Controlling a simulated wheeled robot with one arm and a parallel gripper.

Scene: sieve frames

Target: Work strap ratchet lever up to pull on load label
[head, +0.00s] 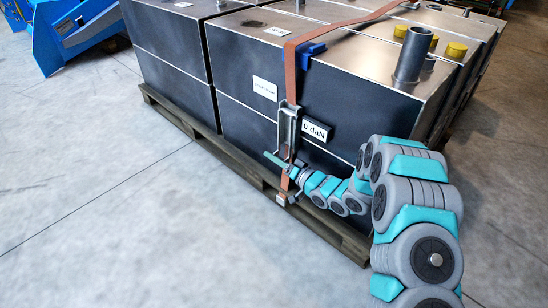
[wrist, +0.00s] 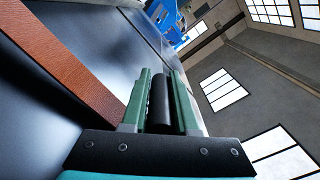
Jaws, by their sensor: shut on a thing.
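An orange-brown strap (head: 290,75) runs over the top edge of a dark tank and down its face to the metal ratchet (head: 288,128). It also crosses the left of the wrist view (wrist: 70,65). The load label (head: 317,131), right of the ratchet, reads "0 daN". My gripper (head: 281,164) is at the ratchet's lower end, low on the tank face. In the wrist view my gripper's green fingers (wrist: 163,85) are shut on a dark round bar, the lever's handle (wrist: 160,102). The rest of the lever is mostly hidden by the fingers.
Dark metal tanks (head: 170,60) stand on a wooden pallet (head: 190,122). A blue corner protector (head: 308,54) sits under the strap at the top edge. A pipe stub (head: 412,55) and yellow caps (head: 456,50) are on top.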

